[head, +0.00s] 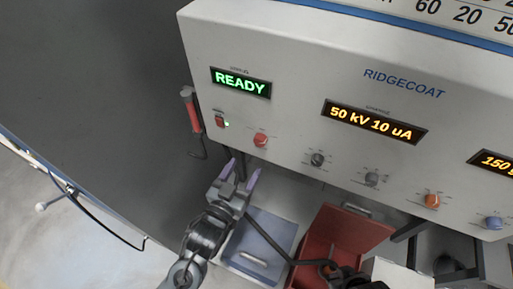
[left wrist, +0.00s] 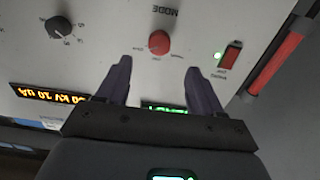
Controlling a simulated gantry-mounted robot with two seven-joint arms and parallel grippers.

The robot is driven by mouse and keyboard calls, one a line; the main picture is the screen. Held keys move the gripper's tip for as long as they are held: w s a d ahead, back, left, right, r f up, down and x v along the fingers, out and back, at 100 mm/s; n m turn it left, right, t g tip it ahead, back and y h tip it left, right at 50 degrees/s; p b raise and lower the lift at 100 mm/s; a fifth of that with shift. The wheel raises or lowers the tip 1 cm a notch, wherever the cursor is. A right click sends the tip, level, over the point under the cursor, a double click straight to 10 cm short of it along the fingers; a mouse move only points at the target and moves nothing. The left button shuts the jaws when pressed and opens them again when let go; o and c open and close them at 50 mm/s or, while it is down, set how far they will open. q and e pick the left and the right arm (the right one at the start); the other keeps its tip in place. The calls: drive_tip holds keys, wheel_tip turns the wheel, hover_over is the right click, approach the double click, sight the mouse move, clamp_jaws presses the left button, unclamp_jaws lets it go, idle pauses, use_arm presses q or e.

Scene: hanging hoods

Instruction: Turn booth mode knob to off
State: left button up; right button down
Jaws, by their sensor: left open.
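The booth mode knob is a round red knob (head: 261,140) on the pale panel, below the green READY display (head: 240,82). It also shows in the left wrist view (left wrist: 159,42), beside an upside-down MODE label. My left gripper (head: 245,168) is open and empty, just below and left of the knob in the head view. In the left wrist view its two dark purple fingers (left wrist: 159,70) point toward the knob, which appears between and beyond their tips. I see no contact. The knob's pointer and small markings are too small to read. My right gripper cannot be made out.
A red switch with a green light (head: 220,121) sits left of the knob, and a red-handled tool (head: 192,112) hangs at the panel's edge. A dark knob (head: 317,159) lies to the right.

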sight(259, 144)
use_arm(q)
drive_tip(key=p+x, duration=0.1)
drive_tip(key=x, duration=0.8)
drive_tip(key=c, duration=1)
drive_tip(key=shift+c, duration=0.3)
drive_tip(key=shift+p, duration=0.3)
drive_tip(key=n+p, duration=0.2)
drive_tip(key=n, duration=0.3)
drive_tip(key=shift+r, duration=0.1)
drive_tip(key=n+p, duration=0.2)
drive_tip(key=n, duration=0.4)
drive_tip(key=shift+s+n, duration=0.1)
drive_tip(key=shift+n, duration=0.3)
